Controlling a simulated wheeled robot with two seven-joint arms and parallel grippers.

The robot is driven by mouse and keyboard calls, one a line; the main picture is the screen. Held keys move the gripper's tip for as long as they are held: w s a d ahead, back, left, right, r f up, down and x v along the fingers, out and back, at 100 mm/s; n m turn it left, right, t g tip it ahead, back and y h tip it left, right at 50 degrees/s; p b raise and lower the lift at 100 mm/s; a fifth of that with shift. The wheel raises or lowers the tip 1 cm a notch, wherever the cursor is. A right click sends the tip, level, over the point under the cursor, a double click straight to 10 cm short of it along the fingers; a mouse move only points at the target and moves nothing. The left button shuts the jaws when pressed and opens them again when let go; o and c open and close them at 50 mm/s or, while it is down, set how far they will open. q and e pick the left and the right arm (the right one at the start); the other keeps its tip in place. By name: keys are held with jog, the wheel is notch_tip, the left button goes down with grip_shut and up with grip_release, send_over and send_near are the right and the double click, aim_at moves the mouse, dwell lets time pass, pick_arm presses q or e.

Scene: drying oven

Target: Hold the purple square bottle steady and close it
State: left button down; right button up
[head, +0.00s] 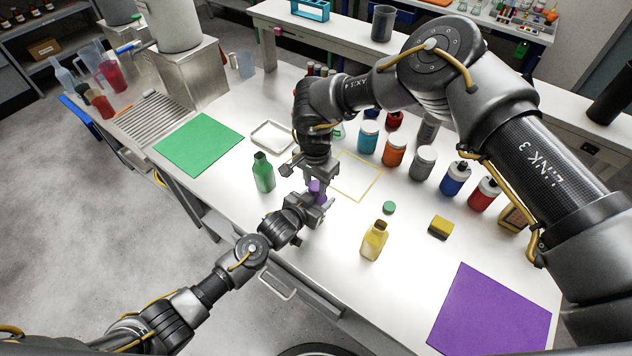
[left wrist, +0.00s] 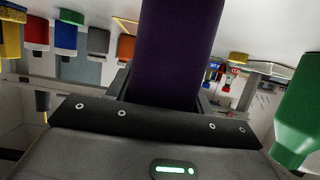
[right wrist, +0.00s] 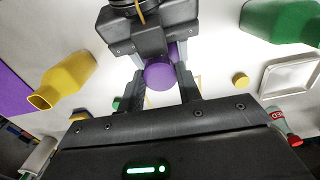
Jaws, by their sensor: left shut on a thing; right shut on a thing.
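The purple square bottle (head: 316,187) is mostly hidden between my two grippers above the white table in the head view. My left gripper (head: 318,202) is shut on its body, which fills the upper middle of the left wrist view (left wrist: 178,50). My right gripper (head: 319,178) comes down from above. In the right wrist view, its fingers are closed about a round purple cap (right wrist: 160,76), lined up with the bottle (right wrist: 173,50). Whether the cap is fully seated cannot be told.
A green bottle (head: 263,172) stands left of the grippers, and a yellow bottle (head: 375,240) stands to the right. A green cap (head: 389,207) and a sponge (head: 441,227) lie nearby. Several jars line the back. A purple mat (head: 490,312) lies front right.

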jog(key=m, duration=0.3)
jog(key=o, duration=1.1)
jog(key=shift+r, duration=2.25)
jog(key=shift+c, duration=0.4)
